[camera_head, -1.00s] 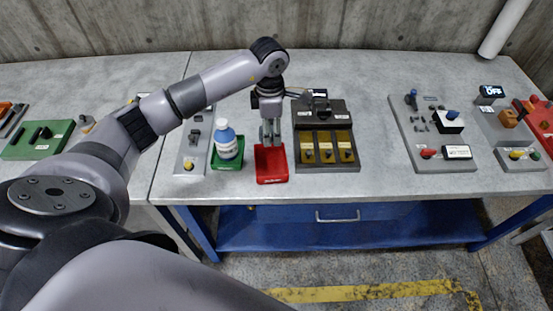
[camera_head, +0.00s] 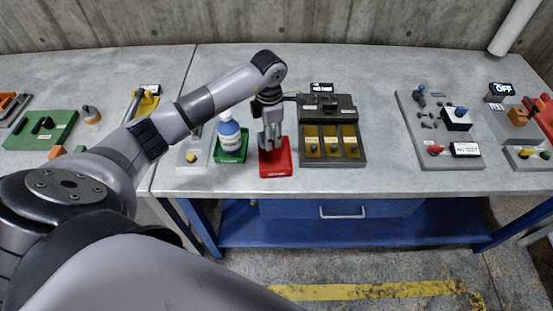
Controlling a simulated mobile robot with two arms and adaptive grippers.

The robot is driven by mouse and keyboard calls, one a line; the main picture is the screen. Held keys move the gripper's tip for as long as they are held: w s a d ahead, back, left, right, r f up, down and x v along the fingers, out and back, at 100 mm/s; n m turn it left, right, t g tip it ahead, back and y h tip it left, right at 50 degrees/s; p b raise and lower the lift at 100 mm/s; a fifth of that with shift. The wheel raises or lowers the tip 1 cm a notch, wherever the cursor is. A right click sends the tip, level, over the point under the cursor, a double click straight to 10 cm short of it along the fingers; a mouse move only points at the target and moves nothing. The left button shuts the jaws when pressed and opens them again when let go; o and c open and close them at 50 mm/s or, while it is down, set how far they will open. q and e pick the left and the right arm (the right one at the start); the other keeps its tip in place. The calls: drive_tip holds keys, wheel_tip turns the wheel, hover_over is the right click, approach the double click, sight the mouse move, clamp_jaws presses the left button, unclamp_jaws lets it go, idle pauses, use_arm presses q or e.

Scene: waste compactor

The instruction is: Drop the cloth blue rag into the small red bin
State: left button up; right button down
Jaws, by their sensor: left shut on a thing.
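The small red bin (camera_head: 279,170) stands near the front edge of the table, right of a green tray. My left gripper (camera_head: 270,146) points down over the bin, with its fingertips low at the bin's opening. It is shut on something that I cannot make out. I cannot make out the blue rag anywhere; the gripper and the bin's walls hide part of the bin's inside. My right gripper is not in view.
A blue and white bottle (camera_head: 230,133) stands in the green tray (camera_head: 231,157), close left of the gripper. A dark unit with yellow compartments (camera_head: 331,153) stands close on the right. A grey control board (camera_head: 462,158) is farther right. The table between them is bare.

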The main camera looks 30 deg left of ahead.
use_arm(q)
drive_tip(key=o, duration=1.1)
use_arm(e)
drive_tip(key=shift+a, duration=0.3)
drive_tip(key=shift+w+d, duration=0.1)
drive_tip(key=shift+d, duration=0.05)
use_arm(q)
drive_tip(key=shift+r, duration=0.25)
wheel_tip(320, 180, up, 12)
drive_tip(key=shift+f, duration=0.25)
